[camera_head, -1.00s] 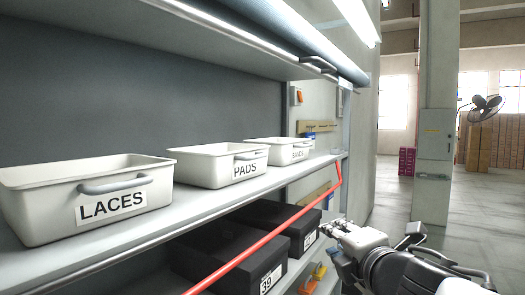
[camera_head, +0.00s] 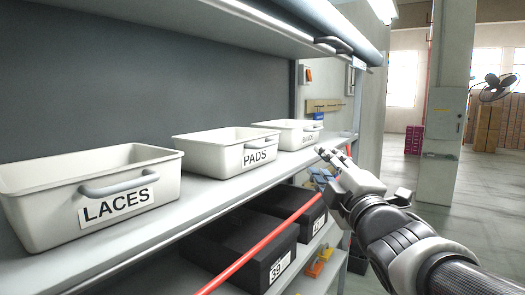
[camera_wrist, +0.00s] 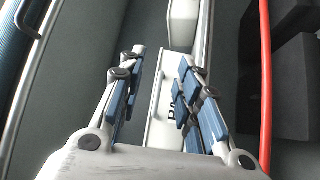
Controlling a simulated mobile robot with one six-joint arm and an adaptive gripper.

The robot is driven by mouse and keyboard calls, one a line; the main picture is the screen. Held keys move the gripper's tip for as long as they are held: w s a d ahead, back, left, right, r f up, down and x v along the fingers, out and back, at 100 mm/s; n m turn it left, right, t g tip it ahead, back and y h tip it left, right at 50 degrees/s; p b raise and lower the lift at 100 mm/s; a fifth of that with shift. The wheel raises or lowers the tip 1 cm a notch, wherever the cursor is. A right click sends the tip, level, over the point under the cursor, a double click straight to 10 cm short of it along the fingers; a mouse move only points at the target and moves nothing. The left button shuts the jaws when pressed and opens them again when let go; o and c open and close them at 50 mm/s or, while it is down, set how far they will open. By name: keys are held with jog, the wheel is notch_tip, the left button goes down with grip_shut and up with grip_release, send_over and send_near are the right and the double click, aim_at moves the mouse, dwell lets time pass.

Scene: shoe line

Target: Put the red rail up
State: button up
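The red rail (camera_head: 262,242) is a thin bar slanting across the front of the shelving, below the edge of the bin shelf. Its far end is partly hidden behind my gripper (camera_head: 320,164) in the head view. In the wrist view the rail (camera_wrist: 265,85) runs down the right side, outside both fingers. My gripper (camera_wrist: 160,75) is open and empty, its blue-padded fingers apart. A white bin and the shelf edge show behind the gap. My gripper is near the rail's far end, at about shelf height.
White bins marked LACES (camera_head: 95,190), PADS (camera_head: 215,155) and a third (camera_head: 290,133) stand on the shelf (camera_head: 215,190). Black boxes (camera_head: 240,250) sit below. An upper shelf with a handle (camera_head: 333,44) hangs above. Floor at the right is open.

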jog(key=p+x, duration=0.1)
jog(key=x, duration=0.4)
jog(key=shift+w, duration=0.35)
jog(key=shift+c, duration=0.2)
grip_shut()
dwell(0.4)
jog(key=c, duration=0.7)
grip_release()
jog(key=shift+o, duration=0.2)
grip_release()
